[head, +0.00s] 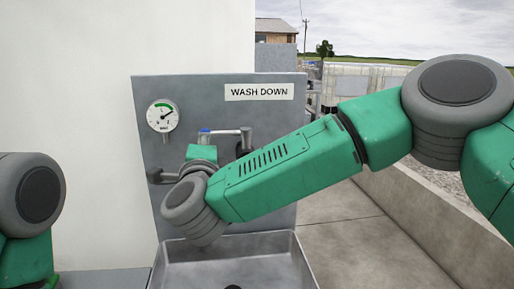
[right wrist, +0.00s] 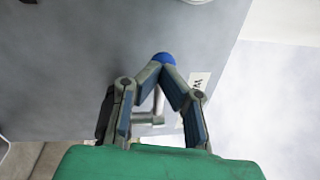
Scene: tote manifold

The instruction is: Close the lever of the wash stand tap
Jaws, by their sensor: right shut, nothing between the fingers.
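The wash stand tap sits on the grey panel under the WASH DOWN sign. Its silver lever (head: 226,132) extends roughly level to the left and ends in a blue knob (head: 204,131). In the right wrist view the blue knob (right wrist: 163,58) is just beyond my right gripper (right wrist: 162,68), whose fingers meet at the tips with nothing held. Whether the tips touch the knob I cannot tell. Part of the silver lever (right wrist: 158,104) shows between the fingers. In the head view my right wrist hides most of that gripper. My left gripper is out of view.
A round gauge (head: 162,116) is on the panel (head: 200,88) at left, and the WASH DOWN sign (head: 259,92) at upper right. The metal sink (head: 285,262) is below my right wrist. A low wall (head: 430,210) borders the paved floor at right.

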